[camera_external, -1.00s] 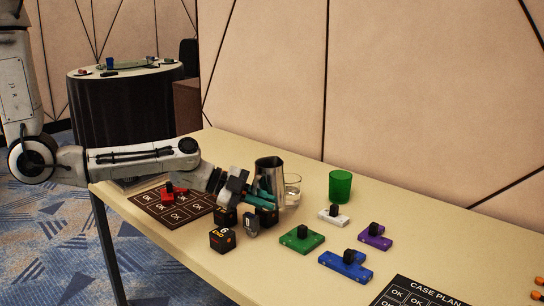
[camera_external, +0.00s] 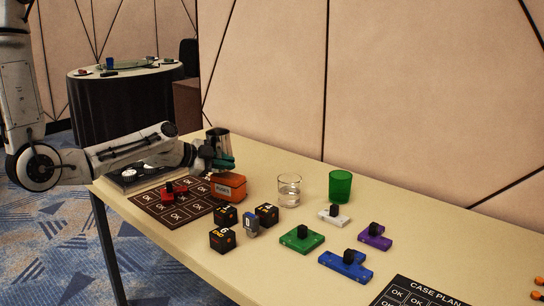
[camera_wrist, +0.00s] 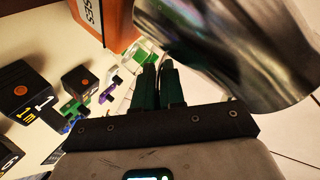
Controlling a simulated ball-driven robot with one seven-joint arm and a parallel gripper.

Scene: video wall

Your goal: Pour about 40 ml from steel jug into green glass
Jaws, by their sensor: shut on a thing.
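The steel jug (camera_external: 218,143) is held above the table's left part, roughly upright, with its opening at the top. My gripper (camera_external: 224,163) is shut on the jug, at its near side. In the wrist view the jug (camera_wrist: 225,45) fills the upper right, close beside my gripper fingers (camera_wrist: 158,85); its contents are hidden. The green glass (camera_external: 341,186) stands upright near the table's back edge, well to the right of the jug and apart from it. Its contents cannot be made out.
An orange box (camera_external: 228,187) stands below the jug. A clear glass (camera_external: 289,190) stands between it and the green glass. Several black cubes (camera_external: 222,239), a green block (camera_external: 302,238), a blue block (camera_external: 345,264), a white block (camera_external: 333,216) and a purple block (camera_external: 375,236) lie in front.

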